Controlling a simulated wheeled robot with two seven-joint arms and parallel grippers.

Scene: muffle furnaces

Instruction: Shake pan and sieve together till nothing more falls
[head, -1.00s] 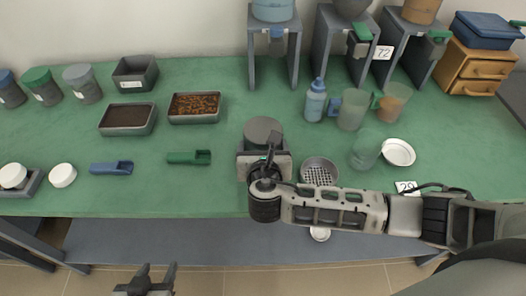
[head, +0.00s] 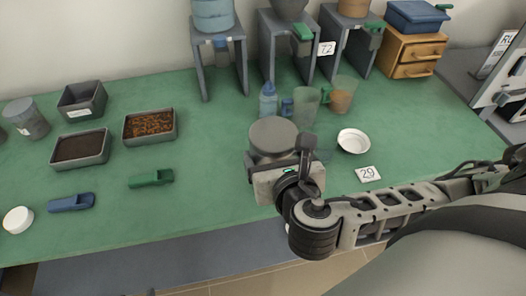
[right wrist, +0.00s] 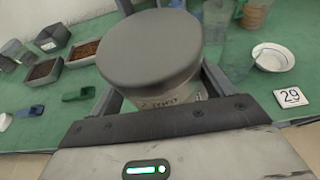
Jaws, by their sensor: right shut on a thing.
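A round grey-topped container (head: 272,134), which looks like the lidded pan and sieve stack, is held by my right gripper (head: 274,164). In the right wrist view, the stack (right wrist: 150,50) stands upright between the two fingers of my right gripper (right wrist: 165,92). Its flat top is dark grey, and a paler lower wall with small lettering shows below the rim. The seam between pan and sieve is hidden, and I cannot tell whether anything is falling. My left gripper is not in view.
A white dish (head: 353,141) and a "29" card (head: 367,174) lie to the right. Clear cups (head: 306,106) and a blue bottle (head: 268,101) stand behind. Dark trays (head: 80,148), a green scoop (head: 151,179) and a blue scoop (head: 71,203) are left. The green front left-centre is free.

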